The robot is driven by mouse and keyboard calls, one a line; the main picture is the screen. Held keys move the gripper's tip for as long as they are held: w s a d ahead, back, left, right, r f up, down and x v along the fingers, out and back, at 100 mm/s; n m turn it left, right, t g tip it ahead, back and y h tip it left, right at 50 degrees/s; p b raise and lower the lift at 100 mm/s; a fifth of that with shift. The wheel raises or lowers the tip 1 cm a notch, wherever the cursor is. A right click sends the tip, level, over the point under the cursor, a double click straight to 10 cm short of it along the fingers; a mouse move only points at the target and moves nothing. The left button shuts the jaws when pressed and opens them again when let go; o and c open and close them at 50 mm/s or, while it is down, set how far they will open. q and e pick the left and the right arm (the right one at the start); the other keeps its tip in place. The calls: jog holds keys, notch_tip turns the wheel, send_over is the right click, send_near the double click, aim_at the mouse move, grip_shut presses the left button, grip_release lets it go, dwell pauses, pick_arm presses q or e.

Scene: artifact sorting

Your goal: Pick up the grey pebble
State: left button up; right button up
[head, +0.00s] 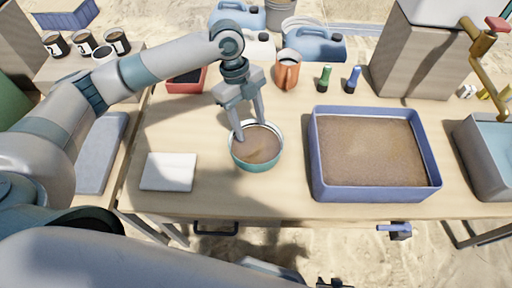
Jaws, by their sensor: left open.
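My left gripper (251,130) points down over a teal bowl (258,168) with brown contents, in the middle of the table. Its two fingers are apart, and their tips reach down to or just inside the bowl's rim; I cannot tell whether they touch the contents. No grey pebble can be made out; the fingers hide part of the bowl's inside. My right gripper is not in view.
A blue tray (317,160) of brown sand stands right of the bowl. A white pad (169,171) lies left. Behind are a red tray (187,85), an orange mug (287,72), a green bottle (325,78) and a blue bottle (353,79). Bare tabletop (225,198) lies in front.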

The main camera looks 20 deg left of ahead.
aim_at(255, 146)
pick_arm(q)
jog(key=shift+x, duration=1.1)
jog(key=shift+f, duration=0.25)
jog(key=shift+d, duration=0.1)
pick_arm(e)
jog(key=shift+w+a, duration=0.15)
jog(key=shift+a, duration=0.2)
jog(key=shift+a, duration=0.1)
pick_arm(q)
jog(key=shift+f, duration=0.15)
pick_arm(e)
jog(key=shift+r, duration=0.1)
pick_arm(q)
jog(key=shift+s+f, duration=0.1)
jog(key=shift+f, duration=0.15)
jog(key=x, duration=0.3)
jog(key=shift+f+p, duration=0.4)
jog(key=shift+f, duration=0.4)
pick_arm(e)
jog(key=shift+w+r+t, duration=0.15)
jog(key=shift+w+t, duration=0.25)
jog(key=shift+w, duration=0.05)
